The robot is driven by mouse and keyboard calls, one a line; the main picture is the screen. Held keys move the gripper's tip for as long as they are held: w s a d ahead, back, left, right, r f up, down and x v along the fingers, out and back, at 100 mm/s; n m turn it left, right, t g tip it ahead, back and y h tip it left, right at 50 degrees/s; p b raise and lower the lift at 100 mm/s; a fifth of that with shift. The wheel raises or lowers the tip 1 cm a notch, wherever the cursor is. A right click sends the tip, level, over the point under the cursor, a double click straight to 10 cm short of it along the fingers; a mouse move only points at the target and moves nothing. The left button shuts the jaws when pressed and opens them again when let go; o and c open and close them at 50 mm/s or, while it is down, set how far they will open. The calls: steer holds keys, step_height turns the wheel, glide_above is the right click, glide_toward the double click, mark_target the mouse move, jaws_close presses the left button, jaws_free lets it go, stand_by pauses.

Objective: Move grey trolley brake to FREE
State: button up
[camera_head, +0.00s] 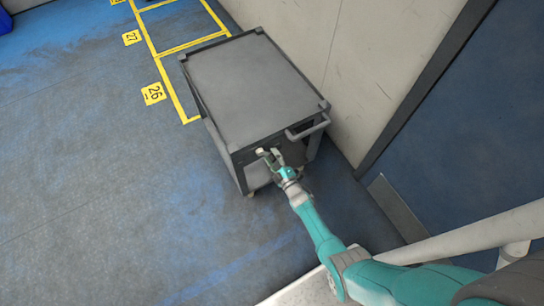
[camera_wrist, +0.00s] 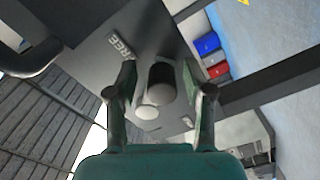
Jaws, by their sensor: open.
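The grey trolley (camera_head: 255,85) stands against the wall in the head view, with a flat grey top and dark frame. My gripper (camera_head: 272,157) is at its near end panel, below the top edge. In the wrist view my gripper (camera_wrist: 158,75) is open, its two fingers on either side of a dark cylindrical brake handle (camera_wrist: 162,78). A pale rounded part (camera_wrist: 147,112) is beside the handle. A FREE label (camera_wrist: 121,46) is on the panel at upper left. A second small label (camera_wrist: 188,122) is at lower right, its text unreadable. Finger contact cannot be told.
The trolley's push handle (camera_head: 308,127) sticks out to the right of my gripper. A pale wall (camera_head: 330,50) is close along the trolley's right side, and a blue door (camera_head: 470,110) is farther right. Blue floor (camera_head: 110,210) is open on the left. Red and blue items (camera_wrist: 211,55) show in the wrist view.

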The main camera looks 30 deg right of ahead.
steer(key=s, duration=1.1)
steer(key=shift+s, duration=0.25)
steer(key=s+a+r+m+g, duration=0.1)
steer(key=s+a+r+m, duration=0.2)
steer(key=s+r, duration=0.5)
steer(key=s+a+r+m, duration=0.3)
steer(key=s+a+r, duration=0.1)
steer(key=s, duration=0.8)
steer(key=s+r+m+g, duration=0.1)
steer(key=s+r+m, duration=0.2)
steer(key=s+r, duration=0.3)
steer(key=s+a+r+m+g, duration=0.1)
steer(key=s+r, duration=0.5)
steer(key=r, duration=1.1)
steer(key=shift+a+r+m, duration=0.15)
steer(key=shift+r+m, duration=0.1)
steer(key=shift+m, duration=0.65)
